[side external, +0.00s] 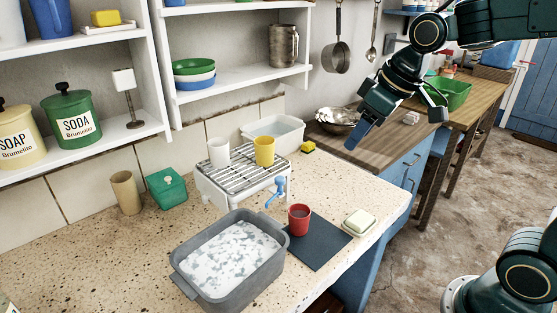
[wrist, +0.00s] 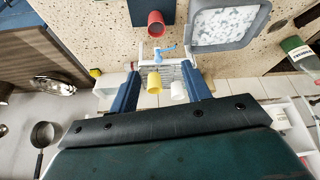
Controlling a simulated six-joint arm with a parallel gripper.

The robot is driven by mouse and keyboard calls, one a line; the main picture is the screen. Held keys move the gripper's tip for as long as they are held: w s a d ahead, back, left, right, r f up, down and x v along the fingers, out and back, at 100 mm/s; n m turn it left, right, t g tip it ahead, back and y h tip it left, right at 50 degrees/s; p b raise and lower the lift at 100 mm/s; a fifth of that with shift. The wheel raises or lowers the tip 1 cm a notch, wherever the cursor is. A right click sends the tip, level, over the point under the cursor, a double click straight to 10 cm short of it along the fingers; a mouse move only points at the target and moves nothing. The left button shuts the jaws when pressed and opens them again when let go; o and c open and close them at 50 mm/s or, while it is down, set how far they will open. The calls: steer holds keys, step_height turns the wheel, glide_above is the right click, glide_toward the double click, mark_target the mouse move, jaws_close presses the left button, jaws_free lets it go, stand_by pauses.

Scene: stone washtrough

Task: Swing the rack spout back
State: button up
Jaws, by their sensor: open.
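The drying rack (side external: 222,181) is a white stand with a metal grid top on the stone counter. Its small blue spout (side external: 276,191) sticks out at the front right corner, near the grey basin. The spout also shows in the wrist view (wrist: 165,49), just beyond the fingertips. My gripper (side external: 361,134) is open and empty, in the air to the right of the rack and higher than it. Its two blue fingers (wrist: 160,74) frame the rack in the wrist view, well apart from it.
A white cup (side external: 218,152) and a yellow cup (side external: 264,151) stand on the rack. The grey basin (side external: 275,274) of suds stands in front. A red cup (side external: 299,220) is on a dark mat (side external: 318,252), beside a soap dish (side external: 358,223). A white tub (side external: 290,134) stands behind.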

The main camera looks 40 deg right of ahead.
steer(key=shift+s+r, duration=0.15)
steer(key=shift+s, duration=0.9)
steer(key=shift+c, duration=0.5)
steer(key=shift+c, duration=0.8)
steer(key=n+g, duration=0.5)
glide_above(280, 178)
step_height(280, 178, down, 7)
steer(key=shift+r+h, duration=0.15)
steer(key=shift+h, duration=0.15)
step_height(280, 178, down, 14)
steer(key=shift+r, duration=0.1)
